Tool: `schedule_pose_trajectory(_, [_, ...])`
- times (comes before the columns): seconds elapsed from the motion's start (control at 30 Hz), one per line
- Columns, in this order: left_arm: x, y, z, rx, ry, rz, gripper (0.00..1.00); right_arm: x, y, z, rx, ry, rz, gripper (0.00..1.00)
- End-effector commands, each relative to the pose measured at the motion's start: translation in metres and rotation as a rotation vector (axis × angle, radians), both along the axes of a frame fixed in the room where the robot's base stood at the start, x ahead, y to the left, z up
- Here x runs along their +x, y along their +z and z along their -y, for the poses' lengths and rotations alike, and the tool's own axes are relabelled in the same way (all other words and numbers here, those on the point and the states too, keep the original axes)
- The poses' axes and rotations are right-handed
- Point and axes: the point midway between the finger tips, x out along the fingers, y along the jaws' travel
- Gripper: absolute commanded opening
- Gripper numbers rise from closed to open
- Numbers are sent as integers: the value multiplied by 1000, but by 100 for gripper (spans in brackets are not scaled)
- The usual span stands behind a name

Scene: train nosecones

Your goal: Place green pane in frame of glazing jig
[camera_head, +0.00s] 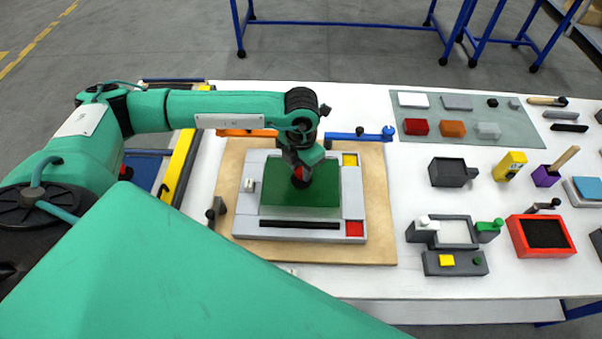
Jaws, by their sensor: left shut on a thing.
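The green pane (318,197) is a flat dark-green rectangle lying level at the middle of the grey frame of the glazing jig (353,195). The jig sits on a tan wooden board (379,229). The fingertips are small and partly hidden by the wrist. I cannot tell whether the pane rests in the frame or hovers just above it. My right gripper is not in view.
A yellow square (350,160) and a red square (354,229) mark the jig's right corners; a black bar (299,225) lies along its front. Blue (358,136) and orange (246,133) levers stand behind. A small grey frame fixture (457,232) and a red tray (517,240) stand right.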

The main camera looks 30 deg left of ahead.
Motion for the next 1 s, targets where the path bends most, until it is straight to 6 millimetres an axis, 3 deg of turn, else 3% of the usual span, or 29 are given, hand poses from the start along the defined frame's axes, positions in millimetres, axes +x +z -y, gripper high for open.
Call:
schedule_pose_trajectory(0.3, [0, -38, 0, 0, -1, -1, 0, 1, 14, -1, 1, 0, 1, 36])
schedule_pose_trajectory(0.73, [0, -45, 0, -1, -1, 1, 0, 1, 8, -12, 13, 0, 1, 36])
schedule_pose_trajectory(0.77, [-1, -45, 0, 0, -1, -1, 32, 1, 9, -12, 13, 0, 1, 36])
schedule_pose_trajectory(0.8, [-1, -45, 0, 0, -1, -1, 40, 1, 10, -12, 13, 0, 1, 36])
schedule_pose_trajectory(0.87, [-1, -45, 0, 0, -1, -1, 50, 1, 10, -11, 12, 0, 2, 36])
schedule_pose_trajectory(1.0, [-1, -44, 0, 1, -1, -2, 50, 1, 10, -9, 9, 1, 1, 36])
